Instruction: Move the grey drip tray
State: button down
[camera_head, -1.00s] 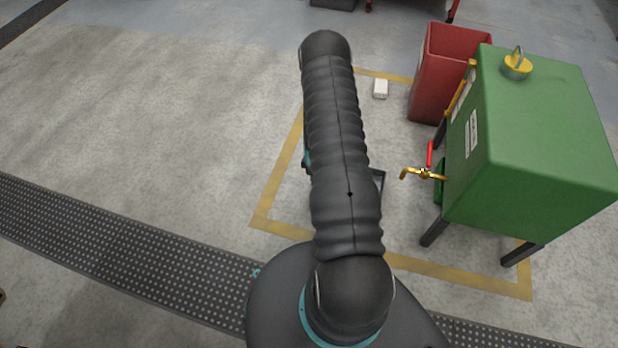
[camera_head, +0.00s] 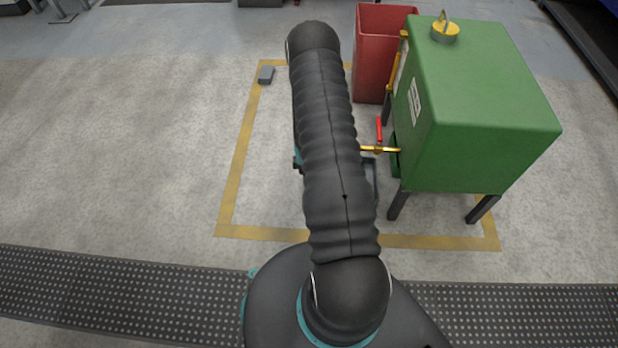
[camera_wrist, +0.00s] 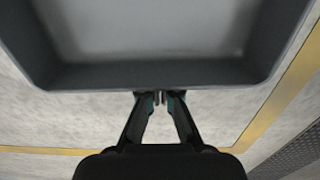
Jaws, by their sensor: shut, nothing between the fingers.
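The grey drip tray (camera_wrist: 150,40) fills the top of the wrist view, with its near wall and part of its inside showing. In the head view only a dark sliver of it (camera_head: 374,180) shows beside my arm, on the floor below the tank's tap. My gripper (camera_wrist: 160,97) is at the tray's near wall with its fingertips together. Nothing shows between the fingers. I cannot tell whether the tips touch the wall. In the head view my arm hides the gripper and most of the tray.
A green tank (camera_head: 480,110) on dark legs stands to the right, with a brass tap (camera_head: 378,149) and red lever reaching toward my arm. A red bin (camera_head: 375,55) stands behind it. Floor to the left is clear.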

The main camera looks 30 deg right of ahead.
jog(key=shift+w+a, duration=0.35)
jog(key=shift+a, duration=0.05)
jog(key=shift+w+a+f+b, duration=0.1)
jog(key=shift+w+a+b, duration=0.15)
jog(key=shift+w+a, duration=0.3)
jog(key=shift+w+a+b, duration=0.25)
jog(key=shift+w+a, duration=0.1)
jog(key=shift+a, duration=0.35)
notch_tip(320, 180, up, 10)
jog(key=p, duration=0.1)
jog(key=shift+p, duration=0.3)
